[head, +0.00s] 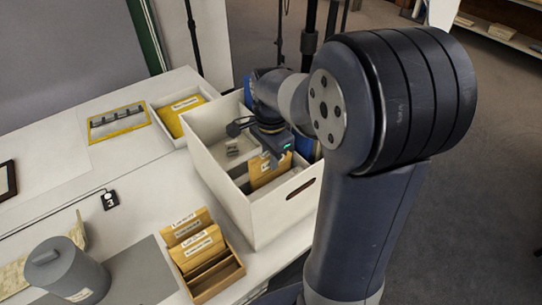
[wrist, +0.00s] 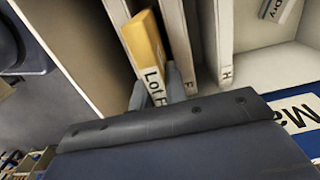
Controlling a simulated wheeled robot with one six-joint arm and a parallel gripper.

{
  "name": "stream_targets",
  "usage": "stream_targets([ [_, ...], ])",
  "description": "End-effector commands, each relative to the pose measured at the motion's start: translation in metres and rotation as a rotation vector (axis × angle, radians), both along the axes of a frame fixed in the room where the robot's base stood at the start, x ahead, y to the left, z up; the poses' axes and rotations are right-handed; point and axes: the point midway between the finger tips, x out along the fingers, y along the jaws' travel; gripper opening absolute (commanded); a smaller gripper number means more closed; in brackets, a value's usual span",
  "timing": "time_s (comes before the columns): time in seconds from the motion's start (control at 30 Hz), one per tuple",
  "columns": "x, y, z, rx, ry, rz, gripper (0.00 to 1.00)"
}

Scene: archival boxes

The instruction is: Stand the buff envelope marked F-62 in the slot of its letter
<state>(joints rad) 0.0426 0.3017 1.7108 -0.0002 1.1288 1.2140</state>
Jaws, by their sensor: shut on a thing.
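The buff envelope (wrist: 143,42) is held upright between my gripper's fingers (wrist: 162,88) in the wrist view. Its white label reads "Lot F"; the rest is hidden by my gripper. The envelope is to the left of a pale divider marked F (wrist: 182,45), with a divider marked H (wrist: 221,35) further right. I cannot tell how deep it sits or whether it touches the bottom. In the head view, my gripper (head: 268,152) is inside the white archival box (head: 255,215), with a buff envelope (head: 262,176) below it.
A wooden rack (head: 222,277) with several buff envelopes stands in front of the box. A white tray (head: 163,122) with a yellow folder is behind it. A grey canister (head: 68,272) stands at lower left. A grey packet (wrist: 283,9) lies in the box.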

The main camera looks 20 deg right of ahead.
Motion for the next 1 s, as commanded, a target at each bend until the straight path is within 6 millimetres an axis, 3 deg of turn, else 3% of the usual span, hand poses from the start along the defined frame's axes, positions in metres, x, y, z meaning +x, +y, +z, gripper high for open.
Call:
stream_targets([
  [0.77, 0.0, 0.0, -0.017, 0.0, 0.0, 0.0, 0.0],
  [0.8, 0.0, 0.0, -0.017, 0.0, 0.0, 0.0, 0.16],
  [1.0, 0.0, 0.0, -0.017, 0.0, 0.0, 0.0, 0.32],
])
